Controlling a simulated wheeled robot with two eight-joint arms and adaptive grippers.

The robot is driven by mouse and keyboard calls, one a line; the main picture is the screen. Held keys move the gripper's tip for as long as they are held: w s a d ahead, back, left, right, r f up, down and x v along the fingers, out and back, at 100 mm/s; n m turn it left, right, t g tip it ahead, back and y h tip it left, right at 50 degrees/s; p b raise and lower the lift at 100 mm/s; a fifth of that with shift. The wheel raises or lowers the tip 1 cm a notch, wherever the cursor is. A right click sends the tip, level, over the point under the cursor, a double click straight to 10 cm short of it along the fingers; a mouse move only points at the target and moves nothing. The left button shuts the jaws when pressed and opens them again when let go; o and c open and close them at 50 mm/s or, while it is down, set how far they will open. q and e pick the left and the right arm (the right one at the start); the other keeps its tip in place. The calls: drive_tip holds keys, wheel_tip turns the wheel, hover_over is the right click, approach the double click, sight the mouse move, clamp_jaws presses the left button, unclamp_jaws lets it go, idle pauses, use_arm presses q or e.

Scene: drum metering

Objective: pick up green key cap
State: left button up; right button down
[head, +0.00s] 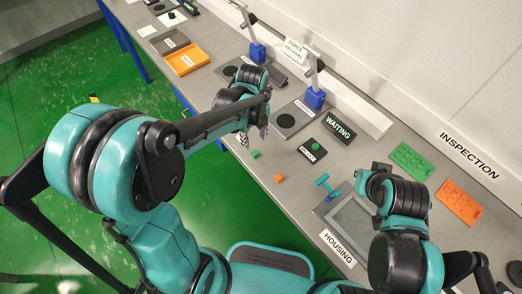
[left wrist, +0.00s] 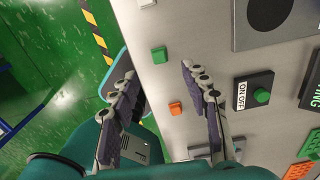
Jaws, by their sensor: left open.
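The green key cap (head: 255,153) is a small green block on the grey bench, near its front edge. It also shows in the left wrist view (left wrist: 159,55), just beyond the fingertips and roughly between their lines. My left gripper (head: 253,136) is open and empty, with its fingers pointing down close to the cap. In the left wrist view the two fingers (left wrist: 157,68) stand wide apart. An orange cap (head: 278,178) lies beside the green one, and in the left wrist view it (left wrist: 175,108) shows between the fingers.
A black button box (head: 313,151) with a green button stands right of the caps. A teal T-shaped piece (head: 327,185) is near the HOUSING plate (head: 354,217). Blue-based stands (head: 315,98) line the back.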

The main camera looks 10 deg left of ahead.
sight(255, 152)
use_arm(q)
wheel_tip(255, 152, down, 2)
drive_tip(key=shift+s+f+b, duration=0.1)
drive_tip(key=shift+b, duration=0.3)
wheel_tip(255, 152, down, 4)
drive_tip(key=shift+f+b, duration=0.2)
drive_tip(key=shift+b, duration=0.9)
drive_tip(key=shift+f, duration=0.45)
drive_tip(key=shift+r, duration=0.1)
drive_tip(key=shift+c, duration=0.7)
drive_tip(key=c, duration=0.7)
